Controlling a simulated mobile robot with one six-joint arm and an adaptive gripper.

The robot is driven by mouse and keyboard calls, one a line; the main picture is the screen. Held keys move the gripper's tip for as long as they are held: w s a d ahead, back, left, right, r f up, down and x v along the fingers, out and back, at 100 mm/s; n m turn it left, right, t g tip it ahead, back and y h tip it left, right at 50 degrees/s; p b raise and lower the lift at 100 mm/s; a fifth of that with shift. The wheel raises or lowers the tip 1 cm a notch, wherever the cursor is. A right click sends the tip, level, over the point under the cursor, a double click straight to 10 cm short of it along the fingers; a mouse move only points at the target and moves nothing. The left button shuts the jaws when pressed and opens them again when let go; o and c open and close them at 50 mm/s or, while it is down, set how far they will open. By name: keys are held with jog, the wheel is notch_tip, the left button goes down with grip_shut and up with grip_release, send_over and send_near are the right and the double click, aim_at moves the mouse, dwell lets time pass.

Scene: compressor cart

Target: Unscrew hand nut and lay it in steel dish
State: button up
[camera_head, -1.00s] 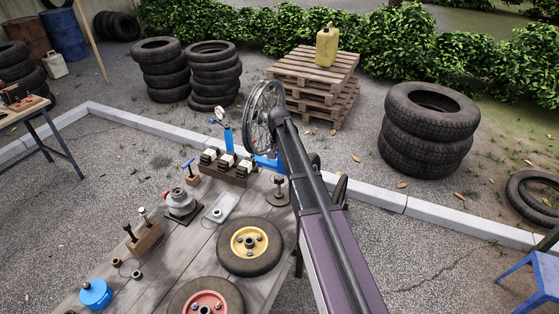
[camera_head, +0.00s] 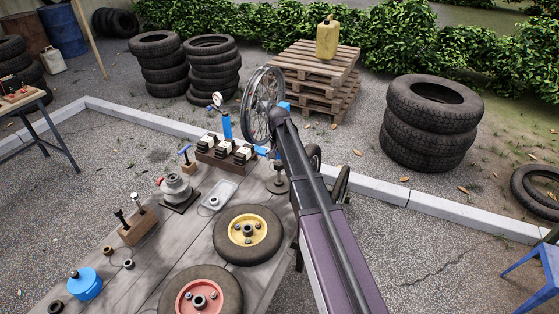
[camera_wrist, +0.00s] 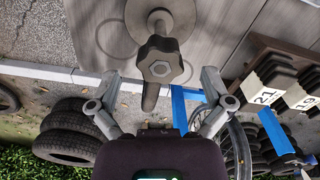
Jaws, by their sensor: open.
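The hand nut (camera_wrist: 160,60) is a dark lobed knob on a threaded post, seen close up in the wrist view. In the head view the hand nut (camera_head: 278,167) tops a short post with a round base, at the bench's right edge. In the head view my arm hides the gripper. A shallow grey rectangular tray (camera_head: 226,187), probably the steel dish, lies left of the post with a small round piece in it.
A yellow-hubbed wheel (camera_head: 247,235) lies in front. Bare bench shows around the tray.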

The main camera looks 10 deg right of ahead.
jog(key=shift+f+b, duration=0.55)
jog(key=shift+f, duration=0.3)
jog(key=c, duration=1.2)
jog(key=shift+n, duration=1.2)
jog(key=shift+s, duration=0.1)
jog(key=shift+n, duration=1.1)
jog(key=shift+c, duration=0.2)
jog(key=shift+n, duration=1.1)
